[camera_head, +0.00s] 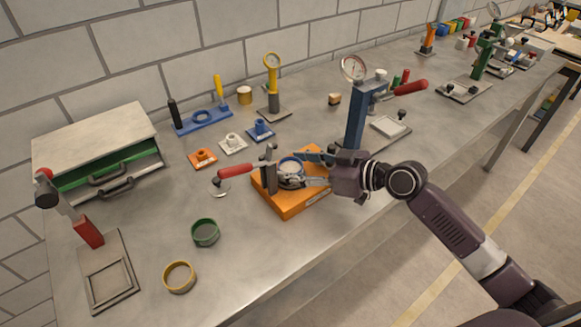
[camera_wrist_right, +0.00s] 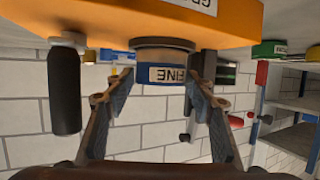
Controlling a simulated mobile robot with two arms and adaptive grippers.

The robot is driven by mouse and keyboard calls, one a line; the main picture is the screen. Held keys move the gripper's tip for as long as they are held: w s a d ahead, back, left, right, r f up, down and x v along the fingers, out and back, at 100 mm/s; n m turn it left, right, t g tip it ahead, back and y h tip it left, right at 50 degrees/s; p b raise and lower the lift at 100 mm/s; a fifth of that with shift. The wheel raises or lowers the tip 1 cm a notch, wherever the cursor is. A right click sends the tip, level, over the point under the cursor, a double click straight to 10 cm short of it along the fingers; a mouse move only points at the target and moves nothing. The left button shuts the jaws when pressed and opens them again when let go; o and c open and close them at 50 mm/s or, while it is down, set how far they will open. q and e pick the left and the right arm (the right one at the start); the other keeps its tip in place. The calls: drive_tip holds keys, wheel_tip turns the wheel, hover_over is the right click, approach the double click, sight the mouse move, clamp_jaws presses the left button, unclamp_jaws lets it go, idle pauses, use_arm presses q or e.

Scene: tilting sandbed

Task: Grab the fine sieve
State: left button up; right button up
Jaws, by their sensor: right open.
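The fine sieve (camera_head: 290,165) is a short round ring with a blue band, seated on an orange block (camera_head: 290,207) near the middle of the bench. In the right wrist view the sieve (camera_wrist_right: 165,77) shows a label reading "FINE", and the orange block (camera_wrist_right: 110,20) appears above it. My right gripper (camera_head: 303,171) is open at the sieve, with one finger on each side. In the wrist view the fingertips (camera_wrist_right: 158,82) flank the blue band; I cannot tell whether they touch it. My left gripper is not in view.
A blue gauge press (camera_head: 356,125) rises just behind. A green ring (camera_head: 205,232) and a yellow ring (camera_head: 179,277) lie front left. A drawer cabinet (camera_head: 95,140) stands back left.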

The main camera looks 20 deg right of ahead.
drive_tip(key=c, duration=0.9)
drive_tip(key=shift+r, duration=0.1)
